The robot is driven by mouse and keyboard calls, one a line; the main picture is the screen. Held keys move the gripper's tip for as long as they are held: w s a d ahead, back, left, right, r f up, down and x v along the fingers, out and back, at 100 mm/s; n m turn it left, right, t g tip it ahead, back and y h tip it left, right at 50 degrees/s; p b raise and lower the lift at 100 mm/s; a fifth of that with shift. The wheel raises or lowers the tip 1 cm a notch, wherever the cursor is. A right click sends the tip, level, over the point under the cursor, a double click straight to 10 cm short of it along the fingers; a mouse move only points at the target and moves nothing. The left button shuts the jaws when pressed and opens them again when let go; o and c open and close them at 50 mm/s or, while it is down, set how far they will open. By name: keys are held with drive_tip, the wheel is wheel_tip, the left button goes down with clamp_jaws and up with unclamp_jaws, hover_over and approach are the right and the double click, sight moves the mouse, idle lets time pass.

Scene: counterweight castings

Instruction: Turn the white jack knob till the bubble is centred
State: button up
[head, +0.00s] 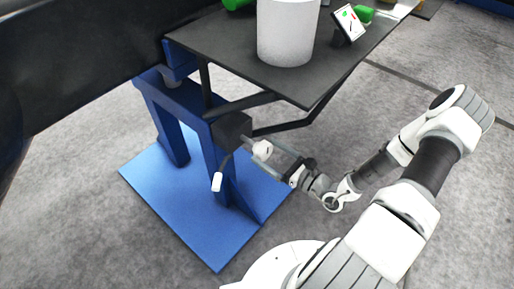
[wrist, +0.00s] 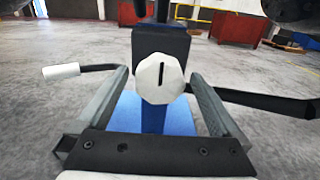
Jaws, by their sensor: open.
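The white jack knob (wrist: 160,78) is faceted, with an upright black slot on its face, and sits on a dark block (wrist: 161,42). In the head view the knob (head: 262,149) is on the blue stand's side. My gripper (wrist: 158,76) is open, one finger on each side of the knob, with visible gaps in the wrist view. A small tilted white panel (head: 348,22) with green, red and black marks stands on the dark table. It may be the level readout; I cannot make out a bubble.
A white-gripped crank handle (wrist: 61,71) sticks out left of the knob; a black bar (wrist: 270,103) runs right. A white cylinder (head: 286,35) stands on the dark table (head: 235,52) above. The blue stand has a wide base plate (head: 190,205). Open grey floor surrounds it.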

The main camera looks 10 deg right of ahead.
drive_tip(key=b+x, duration=0.1)
drive_tip(key=x, duration=0.4)
drive_tip(key=c, duration=1.3)
